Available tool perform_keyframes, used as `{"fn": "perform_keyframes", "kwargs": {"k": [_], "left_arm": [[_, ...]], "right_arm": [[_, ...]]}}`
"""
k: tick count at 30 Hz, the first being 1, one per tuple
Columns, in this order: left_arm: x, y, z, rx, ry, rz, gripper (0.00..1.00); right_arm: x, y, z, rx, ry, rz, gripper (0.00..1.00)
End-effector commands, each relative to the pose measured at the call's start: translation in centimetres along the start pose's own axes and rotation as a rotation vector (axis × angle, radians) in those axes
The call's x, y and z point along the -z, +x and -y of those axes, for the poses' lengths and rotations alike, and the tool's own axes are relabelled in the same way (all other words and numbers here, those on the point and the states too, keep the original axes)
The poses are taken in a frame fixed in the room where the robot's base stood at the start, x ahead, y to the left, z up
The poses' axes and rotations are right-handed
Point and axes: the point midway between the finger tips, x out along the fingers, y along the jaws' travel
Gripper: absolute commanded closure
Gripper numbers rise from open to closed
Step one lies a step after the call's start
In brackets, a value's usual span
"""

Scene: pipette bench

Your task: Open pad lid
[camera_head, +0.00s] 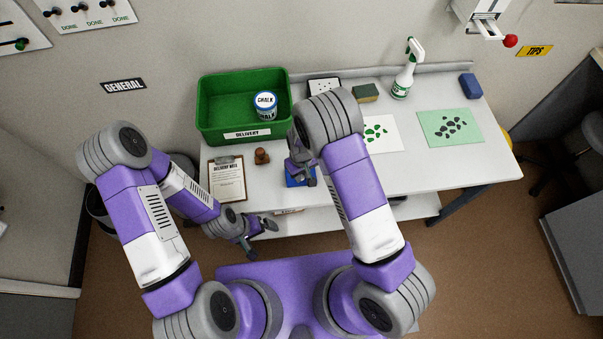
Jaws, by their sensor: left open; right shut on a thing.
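The blue pad (294,181) lies near the front edge of the white table, mostly hidden under my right gripper and forearm. My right gripper (307,178) is over the pad and shut on it. Whether it grips the lid or another part, and how far the lid is raised, I cannot tell at this size. My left gripper (264,237) is open and empty, in front of the table's front edge and left of the pad.
A brown stamp (262,157) and a clipboard (227,194) are left of the pad. A green delivery crate (218,103) holding a chalk tin (265,104) stands behind.

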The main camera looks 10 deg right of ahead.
Motion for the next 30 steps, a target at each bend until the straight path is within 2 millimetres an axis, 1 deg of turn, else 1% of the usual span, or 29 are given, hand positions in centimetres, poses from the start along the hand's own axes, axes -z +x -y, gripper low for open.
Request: {"fn": "perform_keyframes", "kwargs": {"k": [5,11,21,30], "left_arm": [[0.0,0.1,0.0,0.0,0.0,0.0,0.0],[0.0,0.6,0.2,0.0,0.0,0.0,0.0],[0.1,2.7,1.0,0.0,0.0,0.0,0.0],[0.2,4.3,1.6,0.0,0.0,0.0,0.0]], "right_arm": [[0.5,-0.4,-0.2,0.025,0.003,0.057,1.0],[1.2,-1.0,-0.6,0.074,0.002,0.175,1.0],[2.5,-1.8,-1.1,0.162,0.002,0.384,1.0],[3.3,-2.3,-1.4,0.208,0.002,0.503,1.0]]}}
